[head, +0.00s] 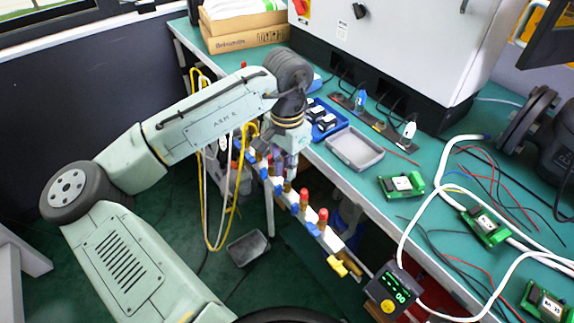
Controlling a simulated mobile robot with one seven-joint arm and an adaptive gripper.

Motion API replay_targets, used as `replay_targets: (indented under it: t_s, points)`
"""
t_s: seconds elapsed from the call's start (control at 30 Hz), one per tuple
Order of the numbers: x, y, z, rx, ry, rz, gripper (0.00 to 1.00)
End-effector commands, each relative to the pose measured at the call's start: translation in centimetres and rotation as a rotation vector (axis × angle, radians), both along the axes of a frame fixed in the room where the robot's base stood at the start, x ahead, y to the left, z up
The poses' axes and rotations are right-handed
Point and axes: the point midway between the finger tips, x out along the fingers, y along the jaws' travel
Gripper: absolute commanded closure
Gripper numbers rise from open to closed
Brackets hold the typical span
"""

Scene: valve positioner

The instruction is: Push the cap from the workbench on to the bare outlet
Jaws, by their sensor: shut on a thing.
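My gripper (283,163) hangs below my wrist at the front edge of the workbench (352,178), small and partly hidden. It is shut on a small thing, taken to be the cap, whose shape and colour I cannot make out. Just below and right of it, a pale valve manifold (331,239) runs along the bench front. It carries red tops (304,195), blue parts (295,209) and a yellow piece (338,265) at its near end. The gripper is over or beside its far end; I cannot tell whether they touch. I cannot make out which outlet is bare.
On the bench are an empty grey tray (334,146), a blue tray (318,128) with dark items, green circuit modules (401,185) and loose cables. A positioner with a green display (394,289) stands at the near end. Yellow and white hoses (207,205) hang below my arm.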

Motion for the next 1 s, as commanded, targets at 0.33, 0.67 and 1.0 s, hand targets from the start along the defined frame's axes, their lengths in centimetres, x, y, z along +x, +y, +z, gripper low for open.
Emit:
replay_targets:
  t_s: [0.33,0.67,1.0]
  points:
    - [-0.01,0.01,-0.59,0.0,0.0,0.0,0.95]
    - [-0.02,0.0,-1.08,0.001,0.001,0.0,0.95]
    - [-0.01,0.01,-1.01,0.001,0.001,0.0,0.65]
